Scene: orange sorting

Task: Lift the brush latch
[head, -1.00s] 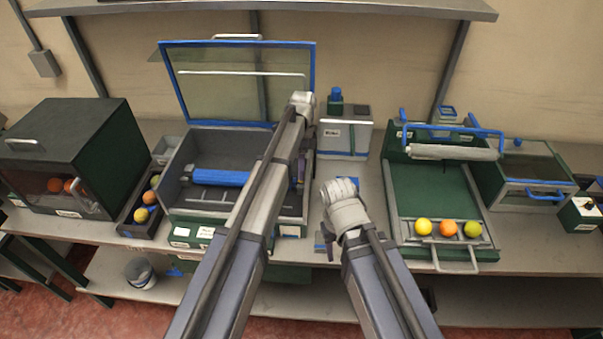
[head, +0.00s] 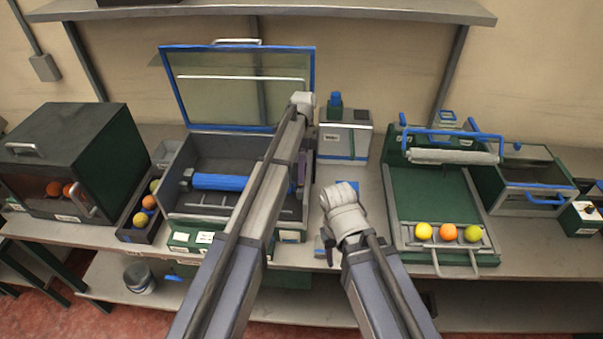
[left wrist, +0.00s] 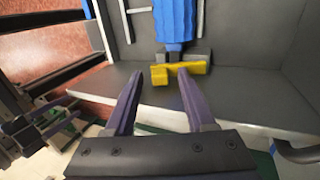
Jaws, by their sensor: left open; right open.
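A blue roller brush (head: 220,182) lies in the open glass-lidded case (head: 205,218). In the left wrist view the blue brush (left wrist: 174,20) ends at a grey mount, with a yellow latch-like piece (left wrist: 182,72) just below it. My left gripper (left wrist: 158,90) is open and empty, its two purple fingers pointing toward the yellow piece and apparently short of it. In the head view my left gripper (head: 301,172) is mostly hidden behind its own arm, at the case's right side. My right gripper (head: 329,247) is open at the bench front, its fingers partly hidden.
The raised lid (head: 240,85) stands behind the case. A dark cabinet (head: 75,160) and a narrow fruit bin (head: 128,235) are on the left. A green tray (head: 435,195) with three fruits and a blue-handled roller stands right. A grey dispenser (head: 343,140) is behind my right gripper.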

